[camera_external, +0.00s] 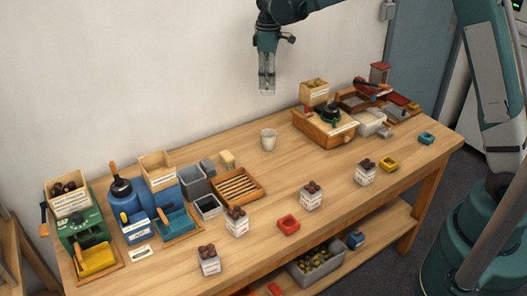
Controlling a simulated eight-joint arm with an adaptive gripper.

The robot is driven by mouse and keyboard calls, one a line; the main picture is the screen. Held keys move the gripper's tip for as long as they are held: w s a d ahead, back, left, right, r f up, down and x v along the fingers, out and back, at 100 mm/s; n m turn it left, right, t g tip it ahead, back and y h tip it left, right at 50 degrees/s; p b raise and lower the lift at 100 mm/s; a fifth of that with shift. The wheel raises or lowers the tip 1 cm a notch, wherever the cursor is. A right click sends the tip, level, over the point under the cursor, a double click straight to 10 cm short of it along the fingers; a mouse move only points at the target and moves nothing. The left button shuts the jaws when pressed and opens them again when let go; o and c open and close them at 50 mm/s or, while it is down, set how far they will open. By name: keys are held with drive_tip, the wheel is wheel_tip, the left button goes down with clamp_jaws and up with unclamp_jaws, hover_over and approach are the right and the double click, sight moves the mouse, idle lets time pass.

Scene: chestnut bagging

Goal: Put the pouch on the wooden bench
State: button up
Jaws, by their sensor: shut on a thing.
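My gripper (267,90) hangs pointing down, high above the back edge of the bench. It is shut on a small pale thing at its fingertips, too small and faint to tell whether it is a pouch. Several white labelled pouches filled with brown chestnuts stand upright on the wooden bench (275,180): one at front left (208,266), one behind it (237,227), one near the middle (311,201) and one to the right (365,177). A pale empty-looking cup or pouch (269,141) stands below my gripper, apart from it.
A green machine (82,225) and a blue one (128,205) crowd the left end, with a slotted wooden tray (238,187) beside them. A wooden box with a dark device (325,125) stands at the back right. Small red (288,225) and yellow (388,165) trays lie along the front.

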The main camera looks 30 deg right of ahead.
drive_tip(key=d, duration=0.5)
wheel_tip(320, 180, down, 11)
drive_tip(key=shift+w+d+m, duration=0.15)
drive_tip(key=shift+w+m, duration=0.15)
wheel_tip(320, 180, down, 6)
idle(0.6)
drive_tip(key=shift+f, duration=0.15)
drive_tip(key=shift+f, duration=1.85)
drive_tip(key=shift+f, duration=0.2)
